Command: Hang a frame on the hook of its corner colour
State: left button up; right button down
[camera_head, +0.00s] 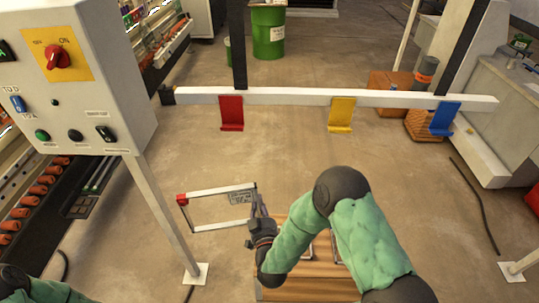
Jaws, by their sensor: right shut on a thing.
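My right gripper (258,208) is shut on the right side of a silver rectangular frame (222,189). The frame has a red corner (182,199) at its upper left and is held out to the left, in the air. A white rail (290,96) crosses the view above it. A red hook (231,113), a yellow hook (341,114) and a blue hook (444,118) hang on the rail from left to right. The frame is below and left of the red hook, apart from it. Only part of my left arm shows at the bottom left; its gripper is out of view.
A wooden surface (300,289) lies under my right arm, with parts of other metal frames (335,246) on it, partly hidden by the arm. A grey control box (85,75) on a post (165,220) stands at the left. Floor is free between frame and rail.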

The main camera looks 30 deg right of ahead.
jog(key=s+d+r+m+g+h+p, duration=0.1)
jog(key=d+r+m+g+h+p, duration=0.2)
jog(key=r+p, duration=0.9)
pick_arm(q)
notch_tip(320, 180, up, 7)
jog(key=b, duration=0.6)
pick_arm(e)
jog(key=w+d+r+t, duration=0.1)
jog(key=w+d, duration=0.6)
jog(key=w, duration=0.3)
jog(key=shift+w+d+r, duration=0.15)
jog(key=shift+w+r, duration=0.25)
pick_arm(q)
jog(key=shift+r, duration=0.1)
jog(key=shift+f+b, duration=0.35)
jog(key=shift+b, duration=0.15)
pick_arm(e)
jog(key=shift+f, duration=0.1)
pick_arm(q)
jog(key=shift+f+b, duration=1)
pick_arm(e)
jog(key=shift+f, duration=0.85)
jog(key=c, duration=1.2)
grip_release()
